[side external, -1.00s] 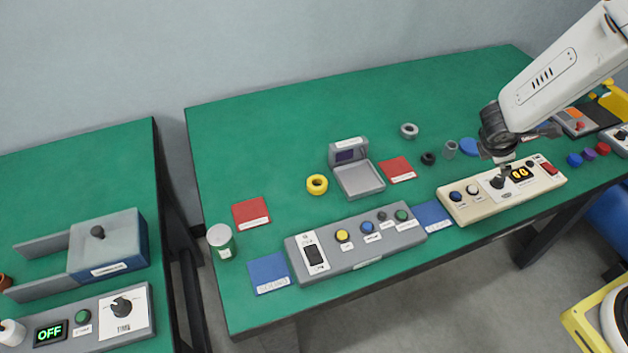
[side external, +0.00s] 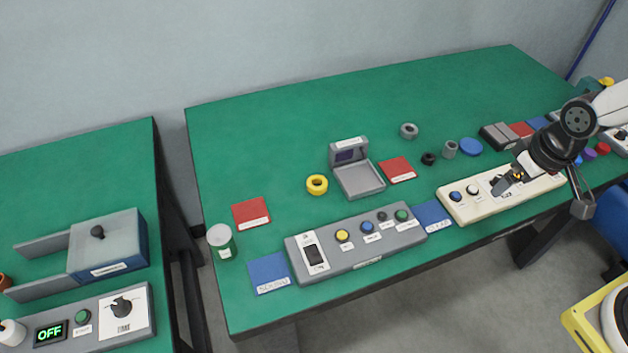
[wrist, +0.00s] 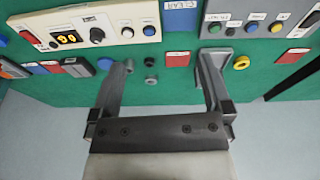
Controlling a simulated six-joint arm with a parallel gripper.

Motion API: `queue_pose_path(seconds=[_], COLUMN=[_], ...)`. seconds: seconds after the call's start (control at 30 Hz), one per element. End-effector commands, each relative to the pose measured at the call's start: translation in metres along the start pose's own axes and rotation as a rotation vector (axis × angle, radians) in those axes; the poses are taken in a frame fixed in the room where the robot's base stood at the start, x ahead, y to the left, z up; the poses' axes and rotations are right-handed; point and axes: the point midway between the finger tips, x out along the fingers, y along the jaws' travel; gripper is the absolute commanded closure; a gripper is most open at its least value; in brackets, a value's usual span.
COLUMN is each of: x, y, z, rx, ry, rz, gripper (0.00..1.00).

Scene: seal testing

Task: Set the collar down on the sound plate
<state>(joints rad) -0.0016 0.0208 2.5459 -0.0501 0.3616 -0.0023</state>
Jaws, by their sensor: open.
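Several ring-like parts lie on the green bench; which one is the collar I cannot tell for certain. They are a yellow ring (side external: 317,184), a grey ring (side external: 409,130), a small black ring (side external: 428,159) and a grey tube (side external: 450,149). The yellow ring also shows in the wrist view (wrist: 241,62). A blue plate (side external: 268,268) at the front left has a label that seems to read SOUND; nothing rests on it. My gripper (side external: 542,198) is open and empty, above the right part of the cream panel, well right of the rings and that plate.
The cream panel (side external: 482,203) and grey button panel (side external: 372,245) line the front edge. Another blue plate (side external: 432,214) lies between them. The bench's back left is clear.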

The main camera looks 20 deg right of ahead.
Motion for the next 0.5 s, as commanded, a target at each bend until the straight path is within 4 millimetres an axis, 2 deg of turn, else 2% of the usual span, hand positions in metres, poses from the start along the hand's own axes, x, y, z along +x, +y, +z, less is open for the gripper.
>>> queue_pose_path(seconds=[0.13,0.5], x=[-0.0031,-0.0031], y=[-0.0024,-0.0027], z=[0.0011,0.001], rx=[0.05,0.052], ry=[0.018,0.019], rz=[-0.016,-0.017], gripper=[0.0,0.0])
